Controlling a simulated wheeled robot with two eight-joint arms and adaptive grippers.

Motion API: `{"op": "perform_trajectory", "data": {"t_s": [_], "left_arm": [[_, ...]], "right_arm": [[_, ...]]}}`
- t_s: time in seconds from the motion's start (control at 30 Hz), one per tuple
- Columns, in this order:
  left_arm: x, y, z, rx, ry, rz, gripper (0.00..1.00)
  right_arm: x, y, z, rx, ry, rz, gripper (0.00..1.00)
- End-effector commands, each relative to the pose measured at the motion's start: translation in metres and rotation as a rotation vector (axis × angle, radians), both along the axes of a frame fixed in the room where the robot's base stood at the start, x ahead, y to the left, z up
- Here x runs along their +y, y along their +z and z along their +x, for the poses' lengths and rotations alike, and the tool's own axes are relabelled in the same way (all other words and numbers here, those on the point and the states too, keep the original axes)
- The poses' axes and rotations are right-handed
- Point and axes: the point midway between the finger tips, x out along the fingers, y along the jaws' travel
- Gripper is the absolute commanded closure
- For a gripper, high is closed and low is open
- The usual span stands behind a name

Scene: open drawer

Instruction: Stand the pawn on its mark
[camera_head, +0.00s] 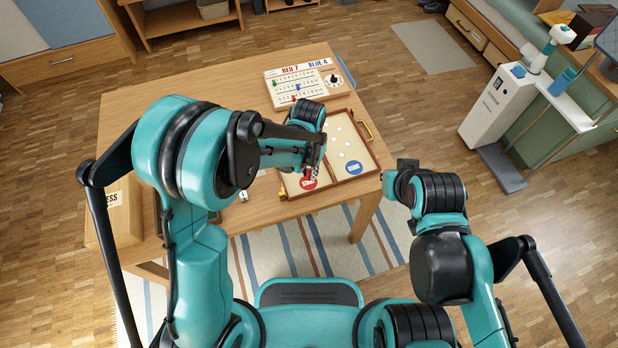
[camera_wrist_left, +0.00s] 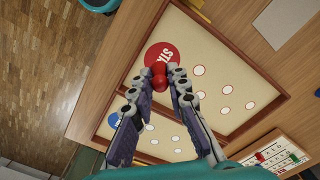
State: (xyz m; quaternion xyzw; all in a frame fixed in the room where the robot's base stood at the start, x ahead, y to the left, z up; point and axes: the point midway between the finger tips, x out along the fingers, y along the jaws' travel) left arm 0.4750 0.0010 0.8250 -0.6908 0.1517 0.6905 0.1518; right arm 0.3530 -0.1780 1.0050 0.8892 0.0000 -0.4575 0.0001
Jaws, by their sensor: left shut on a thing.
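The red pawn (camera_wrist_left: 159,76) is between the fingertips of my left gripper (camera_wrist_left: 160,82), which is shut on it. In the wrist view the pawn overlaps the edge of the round red START mark (camera_wrist_left: 164,56); I cannot tell whether its base touches the board. In the head view my left gripper (camera_head: 312,168) is over the front left of the game board, by the red mark (camera_head: 308,184), and mostly hides the pawn. The blue START mark (camera_head: 354,168) lies to its right. My right gripper (camera_head: 402,164) is off the table's right edge; its jaws are unclear.
The board (camera_head: 348,182) has a raised wooden rim, pale spots and a yellow handle (camera_head: 369,130). A scoreboard (camera_head: 300,72) lies behind it on the wooden table (camera_head: 150,82). A wooden box (camera_head: 120,215) stands at the left. A white cabinet (camera_head: 495,105) is off to the right.

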Motion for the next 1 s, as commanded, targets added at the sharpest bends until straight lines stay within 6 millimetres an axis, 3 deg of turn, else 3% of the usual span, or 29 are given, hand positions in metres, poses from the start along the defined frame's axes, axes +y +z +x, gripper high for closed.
{"op": "perform_trajectory", "data": {"t_s": [0.27,0.63,0.67,1.0], "left_arm": [[0.0,-0.039,0.0,0.0,0.0,0.0,0.96],[0.0,-0.042,-0.001,0.0,0.0,0.0,0.96],[0.0,-0.04,0.0,0.0,0.0,0.0,0.76],[0.0,-0.038,0.0,0.0,0.0,0.0,0.76]], "right_arm": [[0.0,-0.019,0.0,0.0,0.0,0.0,1.0],[0.0,-0.022,0.0,0.0,0.0,0.0,1.0],[0.0,-0.021,0.0,0.0,0.0,0.0,1.0],[0.0,-0.018,0.0,0.0,0.0,0.0,1.0]]}}
